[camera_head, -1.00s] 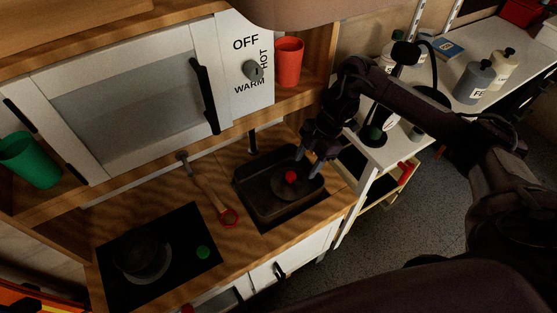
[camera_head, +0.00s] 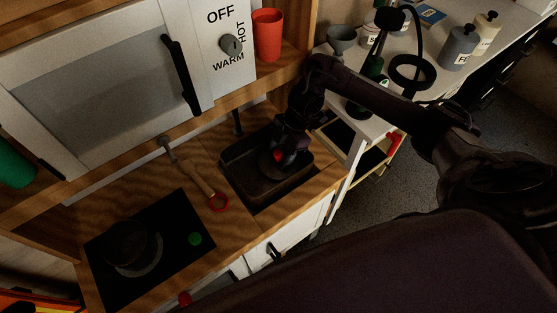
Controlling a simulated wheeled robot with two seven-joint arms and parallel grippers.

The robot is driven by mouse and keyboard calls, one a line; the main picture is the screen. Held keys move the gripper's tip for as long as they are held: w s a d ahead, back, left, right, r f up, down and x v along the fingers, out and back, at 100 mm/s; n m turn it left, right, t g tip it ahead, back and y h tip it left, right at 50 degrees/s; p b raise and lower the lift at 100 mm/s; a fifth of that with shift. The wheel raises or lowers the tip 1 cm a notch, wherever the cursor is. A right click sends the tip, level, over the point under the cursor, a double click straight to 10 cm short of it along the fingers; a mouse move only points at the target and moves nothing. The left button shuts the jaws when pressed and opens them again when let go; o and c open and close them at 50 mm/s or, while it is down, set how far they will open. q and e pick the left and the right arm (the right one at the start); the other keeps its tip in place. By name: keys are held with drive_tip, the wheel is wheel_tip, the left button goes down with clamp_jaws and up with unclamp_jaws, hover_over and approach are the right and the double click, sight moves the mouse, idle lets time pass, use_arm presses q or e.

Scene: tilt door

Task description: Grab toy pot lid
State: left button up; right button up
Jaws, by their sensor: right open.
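The toy pot lid (camera_head: 268,166) is a dark disc with a red knob (camera_head: 279,156). It lies in the black sink basin (camera_head: 238,181) of the toy kitchen. My right gripper (camera_head: 285,153) reaches down into the basin from above, with its fingers at the red knob. The fingers are open; whether they touch the knob is hard to see. A dark pot (camera_head: 128,240) stands on the black hob at the lower left. My left gripper is not in view.
A red cup (camera_head: 268,35) stands on the shelf above. A white table (camera_head: 425,80) with bottles is at the right.

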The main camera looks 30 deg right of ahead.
drive_tip(key=c, duration=1.1)
drive_tip(key=shift+r, duration=0.15)
